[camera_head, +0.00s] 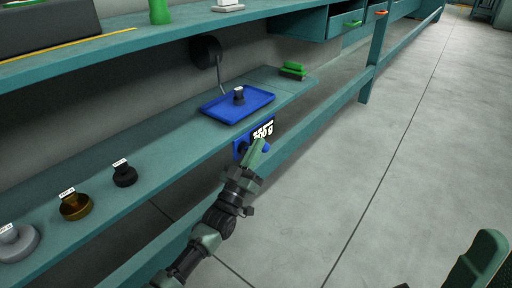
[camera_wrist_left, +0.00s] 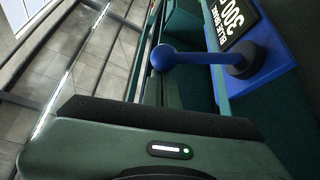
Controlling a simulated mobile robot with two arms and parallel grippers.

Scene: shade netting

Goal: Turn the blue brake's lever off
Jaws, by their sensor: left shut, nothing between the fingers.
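The blue brake shows as a blue housing (camera_head: 239,149) on the front edge of the lower shelf, below a blue tray. In the left wrist view its blue lever (camera_wrist_left: 195,56) runs sideways from a dark pivot to a round ball knob (camera_wrist_left: 162,58). A black plate with white characters (camera_wrist_left: 238,18) sits on the blue housing. My left gripper (camera_head: 258,148) is shut and empty, in front of the brake, hiding part of it. Whether it touches the lever I cannot tell. A green part of what looks like my right gripper (camera_head: 488,258) shows at the lower right.
The blue tray (camera_head: 215,110) on the shelf holds a small dark weight (camera_head: 239,95). Several labelled weights stand at the left, including a brass one (camera_head: 75,206). A green block (camera_head: 293,70) lies behind. A teal rail runs along the front; the floor (camera_head: 400,150) at right is clear.

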